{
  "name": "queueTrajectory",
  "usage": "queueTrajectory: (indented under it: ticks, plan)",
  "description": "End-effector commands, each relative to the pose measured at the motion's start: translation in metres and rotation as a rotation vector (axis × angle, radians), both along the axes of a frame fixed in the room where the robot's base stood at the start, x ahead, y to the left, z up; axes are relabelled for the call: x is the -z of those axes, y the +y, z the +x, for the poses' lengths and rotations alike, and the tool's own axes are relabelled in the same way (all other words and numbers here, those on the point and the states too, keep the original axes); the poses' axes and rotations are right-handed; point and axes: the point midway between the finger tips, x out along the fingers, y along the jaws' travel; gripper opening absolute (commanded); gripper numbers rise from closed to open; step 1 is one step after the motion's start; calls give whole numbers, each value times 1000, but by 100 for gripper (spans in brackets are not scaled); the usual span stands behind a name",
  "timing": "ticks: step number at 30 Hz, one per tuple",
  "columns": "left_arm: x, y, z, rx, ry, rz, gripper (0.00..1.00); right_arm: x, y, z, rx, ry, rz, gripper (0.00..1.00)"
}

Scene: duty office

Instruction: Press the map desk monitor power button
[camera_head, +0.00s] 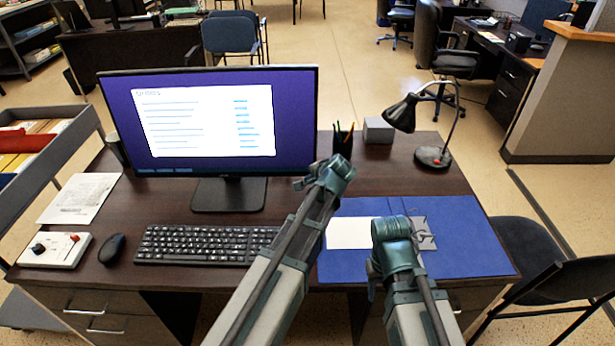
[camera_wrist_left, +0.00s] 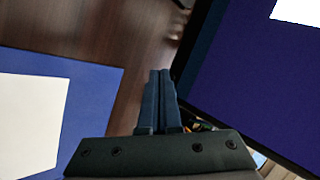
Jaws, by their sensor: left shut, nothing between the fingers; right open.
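The monitor (camera_head: 225,120) stands on the desk (camera_head: 400,175), its screen lit purple with a white list window. I cannot make out its power button. My left gripper (camera_head: 299,184) is close by the monitor's lower right corner, mostly hidden by its own arm. In the left wrist view the left fingers (camera_wrist_left: 160,76) are shut and empty, beside the dark edge of the monitor (camera_wrist_left: 225,90); I cannot tell whether they touch it. My right gripper (camera_head: 426,234) is open and empty over the blue desk mat (camera_head: 470,245).
A keyboard (camera_head: 205,245), a mouse (camera_head: 112,249) and a small control box (camera_head: 55,250) lie in front of the monitor. A pen cup (camera_head: 343,140), a grey box (camera_head: 378,130) and a lamp (camera_head: 433,156) stand right of it. A chair (camera_head: 550,270) is at the right.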

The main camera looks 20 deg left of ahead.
Motion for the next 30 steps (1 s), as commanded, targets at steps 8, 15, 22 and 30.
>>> queueTrajectory:
  ticks: [8,15,22,30]
  plan:
    - [0,1,2,0,0,0,0,0,0,0,0,0,0,50]
    - [0,1,3,0,0,0,0,0,0,0,0,0,0,50]
    - [0,-1,-4,0,0,0,0,0,0,0,0,0,0,50]
    - [-1,-2,-9,0,0,0,0,-1,0,0,0,0,0,50]
